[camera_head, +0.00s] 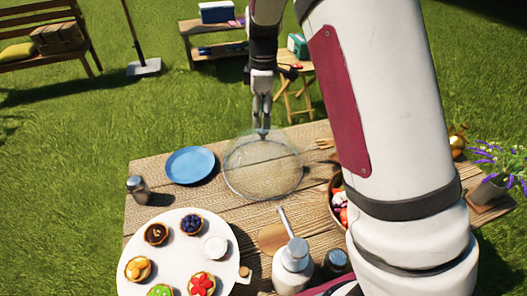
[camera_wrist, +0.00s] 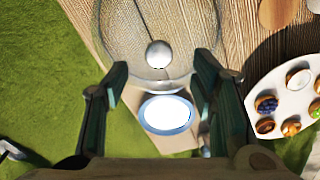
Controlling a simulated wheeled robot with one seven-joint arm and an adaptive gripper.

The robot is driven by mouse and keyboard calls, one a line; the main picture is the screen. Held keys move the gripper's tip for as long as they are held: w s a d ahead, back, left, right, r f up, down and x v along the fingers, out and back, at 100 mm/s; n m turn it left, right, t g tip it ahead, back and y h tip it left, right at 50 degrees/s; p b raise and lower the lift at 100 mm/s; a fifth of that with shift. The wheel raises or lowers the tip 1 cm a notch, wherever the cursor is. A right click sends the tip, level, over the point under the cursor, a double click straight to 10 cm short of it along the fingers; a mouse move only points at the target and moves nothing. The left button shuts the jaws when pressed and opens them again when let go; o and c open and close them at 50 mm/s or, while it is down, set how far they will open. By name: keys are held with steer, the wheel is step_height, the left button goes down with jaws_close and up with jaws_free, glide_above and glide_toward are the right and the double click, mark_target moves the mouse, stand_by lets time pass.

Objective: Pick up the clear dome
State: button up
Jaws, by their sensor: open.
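The clear dome (camera_head: 262,172) stands on the wooden table, to the right of a blue plate (camera_head: 190,165). It is see-through with a small knob (camera_head: 262,134) on top. My gripper (camera_head: 262,122) points down, with its tips close above the knob in the head view. In the wrist view the gripper (camera_wrist: 162,68) is open, its two dark fingers far apart. The dome (camera_wrist: 125,35) fills the upper middle there. Its round knob (camera_wrist: 159,54) lies between the finger lines, just beyond the tips. I see nothing between the fingers and cannot tell whether they touch the dome.
A white platter of tarts (camera_head: 172,225) stands at the front left, near a shaker (camera_head: 137,188). A metal bottle (camera_head: 293,268) stands at the front middle. A bowl of fruit (camera_head: 338,203) is to the right, partly behind my arm. Bare table (camera_head: 150,165) shows at the left.

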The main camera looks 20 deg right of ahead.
mark_target(263, 131)
steer(key=shift+f+p, duration=0.45)
steer(key=shift+f, duration=2.95)
steer(key=shift+c, duration=0.6)
jaws_close()
